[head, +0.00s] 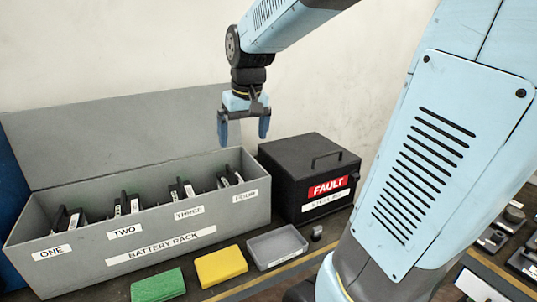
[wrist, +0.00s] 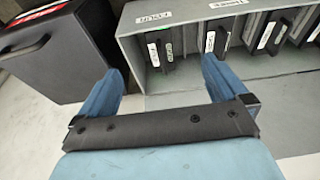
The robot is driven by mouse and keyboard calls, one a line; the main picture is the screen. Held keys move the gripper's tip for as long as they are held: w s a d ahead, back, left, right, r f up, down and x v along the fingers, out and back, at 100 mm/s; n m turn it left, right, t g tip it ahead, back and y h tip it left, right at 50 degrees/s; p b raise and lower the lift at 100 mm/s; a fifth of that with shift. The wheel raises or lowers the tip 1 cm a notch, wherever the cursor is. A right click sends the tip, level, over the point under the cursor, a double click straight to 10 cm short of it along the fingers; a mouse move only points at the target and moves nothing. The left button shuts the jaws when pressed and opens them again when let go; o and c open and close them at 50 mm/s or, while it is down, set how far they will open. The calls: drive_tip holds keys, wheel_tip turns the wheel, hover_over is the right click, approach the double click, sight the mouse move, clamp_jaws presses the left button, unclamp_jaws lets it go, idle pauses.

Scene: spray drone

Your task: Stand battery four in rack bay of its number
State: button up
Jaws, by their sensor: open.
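The grey battery rack (head: 160,240) stands open on the bench, its bays labelled ONE, TWO, THREE and FOUR from left to right. My gripper (head: 243,130) is open and empty, pointing down above the right end of the rack. Its fingers also show in the wrist view (wrist: 162,70).
A black FAULT box (head: 309,178) with a handle stands right of the rack. A grey tray (head: 276,247), a yellow pad (head: 221,266) and a green pad (head: 158,285) lie in front. The rack's raised lid (head: 120,140) stands behind its bays.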

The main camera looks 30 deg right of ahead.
drive_tip(key=s+r+t, duration=0.1)
drive_tip(key=s+t, duration=0.1)
drive_tip(key=s, duration=1.3)
drive_tip(key=shift+a+t, duration=0.4)
drive_tip(key=shift+c, duration=0.3)
